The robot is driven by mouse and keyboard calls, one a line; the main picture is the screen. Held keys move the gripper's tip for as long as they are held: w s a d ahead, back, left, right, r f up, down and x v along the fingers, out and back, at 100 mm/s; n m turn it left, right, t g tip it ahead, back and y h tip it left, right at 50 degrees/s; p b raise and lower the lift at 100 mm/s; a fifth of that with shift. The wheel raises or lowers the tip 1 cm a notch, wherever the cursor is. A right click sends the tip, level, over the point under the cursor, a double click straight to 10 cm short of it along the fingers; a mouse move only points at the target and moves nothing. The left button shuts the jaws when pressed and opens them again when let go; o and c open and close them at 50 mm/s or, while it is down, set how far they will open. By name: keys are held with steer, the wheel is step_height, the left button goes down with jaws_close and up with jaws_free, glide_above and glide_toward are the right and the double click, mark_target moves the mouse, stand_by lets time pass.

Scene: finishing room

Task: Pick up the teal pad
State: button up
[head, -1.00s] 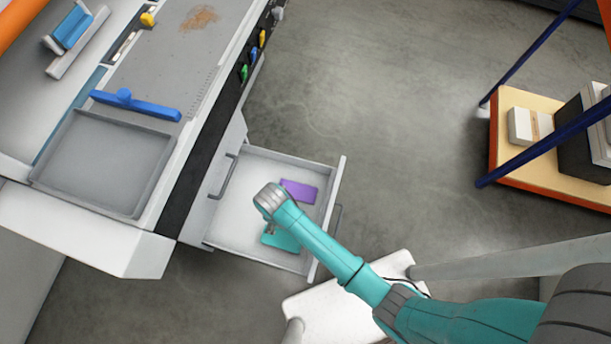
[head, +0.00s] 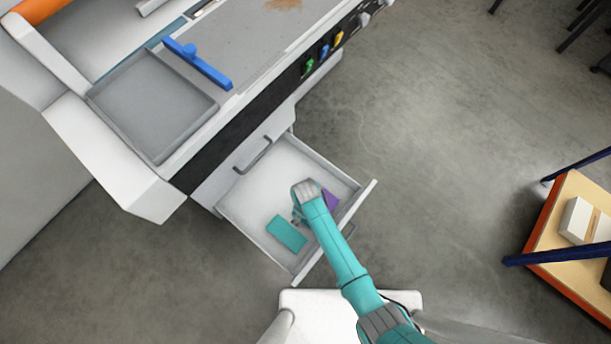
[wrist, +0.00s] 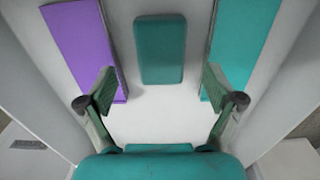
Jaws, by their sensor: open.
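Two teal pieces lie in the open drawer (head: 262,184). In the wrist view, a smaller teal piece with rounded corners (wrist: 160,48) lies in the middle, and a larger flat teal rectangle (wrist: 240,45) lies at the right. The larger one also shows in the head view (head: 287,233), left of my wrist; the smaller one is hidden there. I cannot tell for certain which is the teal pad. My gripper (wrist: 159,92) is open and empty over the drawer. Its fingers are spread wider than the smaller piece, which appears beyond the fingertips in the picture.
A purple rectangle (wrist: 84,42) lies at the left in the wrist view; my arm partly covers it in the head view (head: 331,199). Drawer walls surround these pieces closely. The workbench with a grey tray (head: 150,105) stands behind. Open floor (head: 440,150) lies to the right.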

steer(key=shift+a+f, duration=0.1)
steer(key=shift+f, duration=1.8)
steer(key=c, duration=1.1)
